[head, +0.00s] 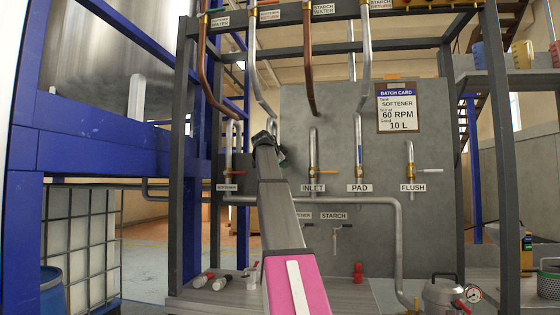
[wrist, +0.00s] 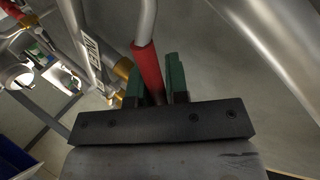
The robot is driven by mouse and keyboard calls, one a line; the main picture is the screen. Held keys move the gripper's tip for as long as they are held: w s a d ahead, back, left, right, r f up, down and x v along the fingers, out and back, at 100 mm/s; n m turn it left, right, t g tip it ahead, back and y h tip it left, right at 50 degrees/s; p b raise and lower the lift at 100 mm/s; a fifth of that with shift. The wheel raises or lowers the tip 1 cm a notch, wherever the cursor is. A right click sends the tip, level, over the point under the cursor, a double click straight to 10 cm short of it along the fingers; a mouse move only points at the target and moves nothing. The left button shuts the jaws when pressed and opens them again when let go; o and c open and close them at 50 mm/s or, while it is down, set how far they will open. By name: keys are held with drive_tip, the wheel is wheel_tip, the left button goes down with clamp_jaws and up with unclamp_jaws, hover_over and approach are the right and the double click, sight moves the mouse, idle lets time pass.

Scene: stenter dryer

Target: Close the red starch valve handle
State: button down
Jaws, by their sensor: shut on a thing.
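My gripper (wrist: 154,80) has green fingers on both sides of a red sleeve (wrist: 148,68), and it is shut on it. The red sleeve looks like the red valve handle; a bent silver rod or pipe runs up from it. Its lower end is hidden behind the fingers and the dark gripper body. In the head view my gripper (head: 277,152) is raised at the valve panel, between the softener label (head: 228,187) and the INLET label (head: 313,188). My arm hides the handle and its label there. A small STARCH label (head: 334,216) shows lower on the panel.
Silver and copper pipes (head: 309,60) hang over the grey panel (head: 430,150) around my gripper. The PAD (head: 358,188) and FLUSH (head: 412,188) valves are to the right. Brass fittings (wrist: 122,70) are close left of my fingers. A steel pot (head: 442,296) stands at lower right.

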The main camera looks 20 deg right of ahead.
drive_tip(key=shift+s+d+f+m+t+y, duration=0.15)
drive_tip(key=shift+f+m+t+y, duration=0.2)
drive_tip(key=shift+f+m+y, duration=0.5)
drive_tip(key=shift+s+d+f+m+t+y, duration=0.1)
drive_tip(key=shift+d+f+m+t+y, duration=0.15)
drive_tip(key=shift+f+m+y, duration=0.55)
drive_tip(key=shift+s+d+f+m+t+y, duration=0.1)
drive_tip(key=shift+f+m+t+y, duration=0.4)
drive_tip(key=shift+f, duration=0.7)
drive_tip(key=c, duration=1.1)
unclamp_jaws()
drive_tip(key=shift+a, duration=0.1)
drive_tip(key=v, duration=1)
drive_tip(key=shift+s+r, duration=0.3)
drive_tip(key=shift+a, duration=0.1)
